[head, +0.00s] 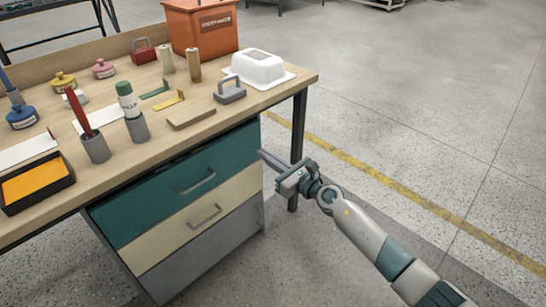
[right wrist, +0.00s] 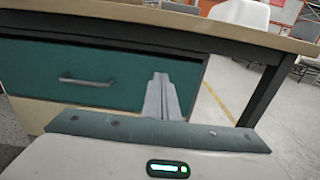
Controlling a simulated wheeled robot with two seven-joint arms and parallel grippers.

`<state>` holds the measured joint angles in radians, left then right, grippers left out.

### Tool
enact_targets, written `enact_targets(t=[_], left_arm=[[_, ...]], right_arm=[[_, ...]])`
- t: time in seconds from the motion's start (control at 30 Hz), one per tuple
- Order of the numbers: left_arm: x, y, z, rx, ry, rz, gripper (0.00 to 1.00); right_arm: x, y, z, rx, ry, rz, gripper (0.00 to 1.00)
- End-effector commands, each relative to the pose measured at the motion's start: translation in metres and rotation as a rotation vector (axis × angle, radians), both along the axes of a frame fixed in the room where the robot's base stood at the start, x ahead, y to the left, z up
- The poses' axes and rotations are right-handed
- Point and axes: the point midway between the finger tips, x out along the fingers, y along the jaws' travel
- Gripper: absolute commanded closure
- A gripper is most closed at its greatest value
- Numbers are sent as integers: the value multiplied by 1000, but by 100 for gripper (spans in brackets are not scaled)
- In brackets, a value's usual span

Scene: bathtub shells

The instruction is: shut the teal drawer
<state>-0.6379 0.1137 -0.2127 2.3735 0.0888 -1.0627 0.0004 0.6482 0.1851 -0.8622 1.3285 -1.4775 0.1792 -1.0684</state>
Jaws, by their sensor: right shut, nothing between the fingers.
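The teal drawer (head: 185,182) is the top one under the workbench, with a grey bar handle (head: 195,182). Its front stands close to the cabinet; I cannot tell exactly how far out it is. A dark gap shows above it. The drawer also shows in the right wrist view (right wrist: 110,85), with its handle at left. My right gripper (head: 263,155) is shut and empty, its fingertips at the right end of the teal front. In the right wrist view the closed fingers (right wrist: 160,95) overlap that right end; contact cannot be told. My left gripper is not in view.
A cream drawer (head: 200,220) and a grey drawer (head: 205,262) lie below. The bench top (head: 215,122) holds several tools, cups and an orange bin (head: 200,28). A dark table leg (head: 299,135) stands beside my right gripper. The floor at right is clear.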

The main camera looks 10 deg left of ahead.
Motion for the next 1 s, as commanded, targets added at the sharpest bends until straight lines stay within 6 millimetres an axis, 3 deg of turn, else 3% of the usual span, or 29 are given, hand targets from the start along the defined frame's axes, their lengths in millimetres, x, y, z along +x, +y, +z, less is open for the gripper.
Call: enact_targets(t=[0.23,0.83,1.0], left_arm=[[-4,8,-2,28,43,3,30],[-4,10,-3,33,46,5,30],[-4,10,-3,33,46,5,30]], right_arm=[[-15,-18,0,0,1,2,100],[-17,-20,0,7,4,0,100],[-25,-23,1,102,65,-27,100]])
